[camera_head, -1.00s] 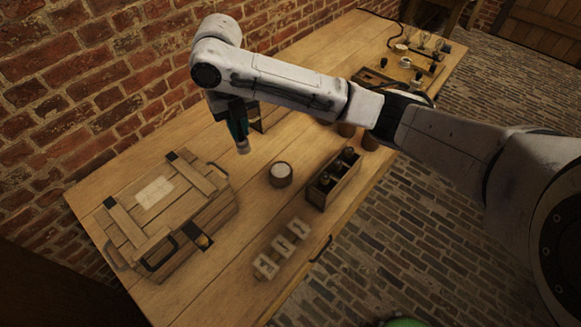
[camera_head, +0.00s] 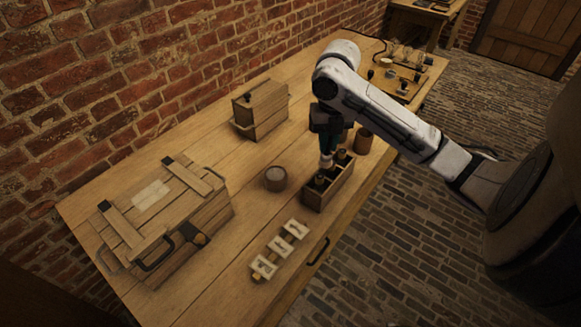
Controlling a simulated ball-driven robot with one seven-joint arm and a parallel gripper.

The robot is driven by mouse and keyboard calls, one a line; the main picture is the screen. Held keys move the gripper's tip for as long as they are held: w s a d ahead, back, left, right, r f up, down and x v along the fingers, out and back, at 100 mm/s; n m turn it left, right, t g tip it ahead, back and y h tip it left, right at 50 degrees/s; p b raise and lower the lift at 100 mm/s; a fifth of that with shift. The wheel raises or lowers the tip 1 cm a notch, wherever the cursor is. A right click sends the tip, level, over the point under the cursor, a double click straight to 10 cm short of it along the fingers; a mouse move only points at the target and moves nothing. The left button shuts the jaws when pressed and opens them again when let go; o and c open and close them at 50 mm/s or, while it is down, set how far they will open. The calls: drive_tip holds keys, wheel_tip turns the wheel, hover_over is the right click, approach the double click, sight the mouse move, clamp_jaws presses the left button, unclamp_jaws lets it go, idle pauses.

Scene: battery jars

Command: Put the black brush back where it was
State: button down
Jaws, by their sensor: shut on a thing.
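My gripper (camera_head: 327,150) points down over the back left part of a small open wooden box (camera_head: 333,194). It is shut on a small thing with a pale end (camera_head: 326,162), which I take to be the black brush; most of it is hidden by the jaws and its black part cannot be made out. The pale end is at the height of the dark tops in the box, and I cannot tell whether it touches anything. Several dark-topped pieces (camera_head: 342,156) stand in the box's compartments.
Pale blocks (camera_head: 280,249) lie in front. A large wooden crate (camera_head: 165,225) fills the left, and a wooden case (camera_head: 260,110) stands behind. A brown jar (camera_head: 363,140) is close to the arm.

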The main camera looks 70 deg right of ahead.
drive_tip(key=shift+w+d+f+b, duration=0.6)
drive_tip(key=shift+w+d+f, duration=0.6)
drive_tip(key=shift+w+f, duration=0.85)
drive_tip(key=shift+w+d+f+b, duration=0.65)
drive_tip(key=shift+w+d+f, duration=0.5)
drive_tip(key=shift+w+f, duration=0.95)
drive_tip(key=shift+w+d+f+b, duration=0.6)
drive_tip(key=shift+w+d+f, duration=0.6)
drive_tip(key=shift+w+f, duration=0.85)
drive_tip(key=shift+s+f, duration=0.3)
drive_tip(key=shift+f, duration=0.05)
drive_tip(key=shift+f, duration=0.15)
drive_tip(key=c, duration=1.1)
unclamp_jaws()
wheel_tip(320, 180, up, 12)
drive_tip(key=shift+r+p, duration=0.2)
drive_tip(key=shift+p, duration=0.2)
